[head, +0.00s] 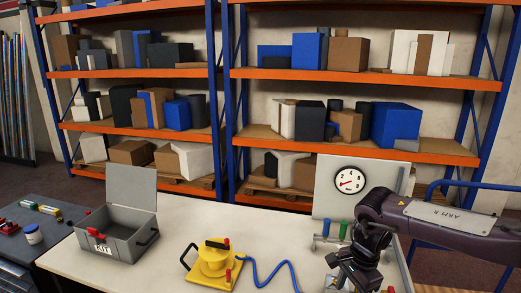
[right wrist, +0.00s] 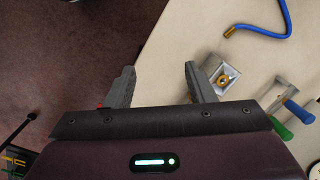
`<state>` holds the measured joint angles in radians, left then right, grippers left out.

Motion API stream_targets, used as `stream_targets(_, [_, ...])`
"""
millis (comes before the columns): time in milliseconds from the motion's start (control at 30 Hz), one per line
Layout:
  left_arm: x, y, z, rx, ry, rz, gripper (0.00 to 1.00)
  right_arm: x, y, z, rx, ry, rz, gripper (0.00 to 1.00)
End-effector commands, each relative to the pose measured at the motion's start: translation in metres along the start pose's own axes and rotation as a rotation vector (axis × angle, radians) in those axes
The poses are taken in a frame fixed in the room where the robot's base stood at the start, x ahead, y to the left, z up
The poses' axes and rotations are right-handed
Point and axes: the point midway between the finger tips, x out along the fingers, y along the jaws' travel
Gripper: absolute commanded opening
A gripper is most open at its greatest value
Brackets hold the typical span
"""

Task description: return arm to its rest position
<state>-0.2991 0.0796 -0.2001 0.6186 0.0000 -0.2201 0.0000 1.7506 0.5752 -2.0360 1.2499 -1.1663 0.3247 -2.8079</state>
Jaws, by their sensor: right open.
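My right arm (head: 430,215) comes in from the right in the head view, bent down at the wrist over the table's right part. My right gripper (head: 345,284) is low at the bottom edge there. In the right wrist view its two fingers (right wrist: 160,76) are spread apart with nothing between them. Below them lie the table edge and dark floor. A small metal block with a brass fitting (right wrist: 226,76) sits on the table beside the right-hand finger. My left arm and gripper are not in view.
A panel with a round gauge (head: 349,181) stands behind my wrist, with blue and green handles (head: 343,231) near it. A yellow device (head: 213,265) and a blue hose (head: 262,277) lie mid-table. An open grey KIT box (head: 117,236) stands left. Loaded shelves (head: 150,131) are behind.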

Motion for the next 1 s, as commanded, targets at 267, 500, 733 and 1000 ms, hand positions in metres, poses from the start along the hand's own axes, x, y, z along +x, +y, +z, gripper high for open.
stream_targets(267, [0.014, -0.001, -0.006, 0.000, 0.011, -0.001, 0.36, 0.072, -0.030, 0.063, 0.271, -0.170, -0.068, 0.49])
stream_targets(500, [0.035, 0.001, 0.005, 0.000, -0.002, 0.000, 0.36, 0.165, -0.058, 0.148, 0.837, -0.484, -0.072, 0.49])
stream_targets(733, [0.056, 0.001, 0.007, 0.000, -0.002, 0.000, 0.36, 0.265, -0.060, 0.185, 1.677, -0.801, 0.086, 0.49])
stream_targets(1000, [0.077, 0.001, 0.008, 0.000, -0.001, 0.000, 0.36, 0.409, 0.020, 0.152, 2.777, -0.960, 0.369, 0.49])
